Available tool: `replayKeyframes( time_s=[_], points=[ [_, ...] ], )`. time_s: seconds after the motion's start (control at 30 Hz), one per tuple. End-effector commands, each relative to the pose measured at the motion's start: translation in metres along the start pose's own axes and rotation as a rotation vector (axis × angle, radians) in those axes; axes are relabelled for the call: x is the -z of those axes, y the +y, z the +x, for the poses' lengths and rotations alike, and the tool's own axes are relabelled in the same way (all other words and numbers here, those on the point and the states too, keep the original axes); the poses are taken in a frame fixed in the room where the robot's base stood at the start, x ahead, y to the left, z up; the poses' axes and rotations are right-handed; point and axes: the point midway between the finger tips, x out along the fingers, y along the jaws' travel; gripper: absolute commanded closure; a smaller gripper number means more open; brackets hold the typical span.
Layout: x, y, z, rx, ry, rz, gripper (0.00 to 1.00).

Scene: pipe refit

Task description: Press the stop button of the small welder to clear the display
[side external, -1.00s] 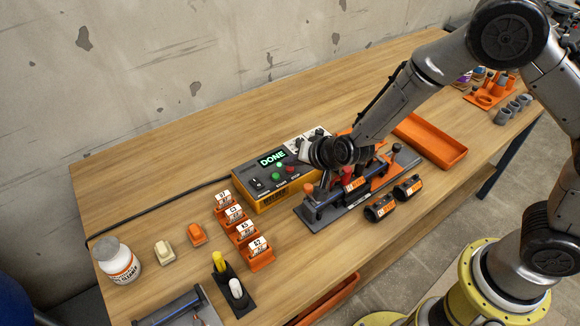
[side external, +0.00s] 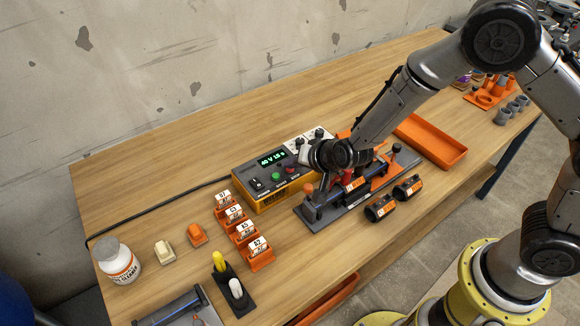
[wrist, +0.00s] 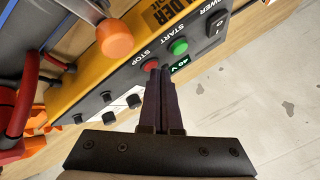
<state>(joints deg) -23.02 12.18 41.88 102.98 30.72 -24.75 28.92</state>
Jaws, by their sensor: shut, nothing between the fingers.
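The small welder (side external: 270,197) is a dark box with a yellow-orange front, standing mid-table. Its display (side external: 271,158) reads "40 V 1.5 s" in green. In the wrist view the red stop button (wrist: 151,66) lies under the word STOP, beside the green start button (wrist: 178,46). My gripper (wrist: 158,72) is shut and empty, its dark fingertips at the red button. They look to be touching it or very close; I cannot tell which. In the side view my gripper's fingers are largely hidden by my wrist.
A clamp fixture (side external: 345,200) with a dark pipe stands just in front of the welder. Two black fittings (side external: 380,208) lie before it. Labelled orange holders (side external: 260,258) stand left, and an orange tray (side external: 432,140) lies right. The table behind the welder is clear.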

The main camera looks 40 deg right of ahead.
Motion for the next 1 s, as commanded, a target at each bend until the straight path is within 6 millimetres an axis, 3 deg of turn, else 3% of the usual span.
replayKeyframes(
  time_s=[1.0],
  points=[
    [0.008, -0.008, -0.012, -0.001, -0.001, 0.0, 1.0]
  ],
)
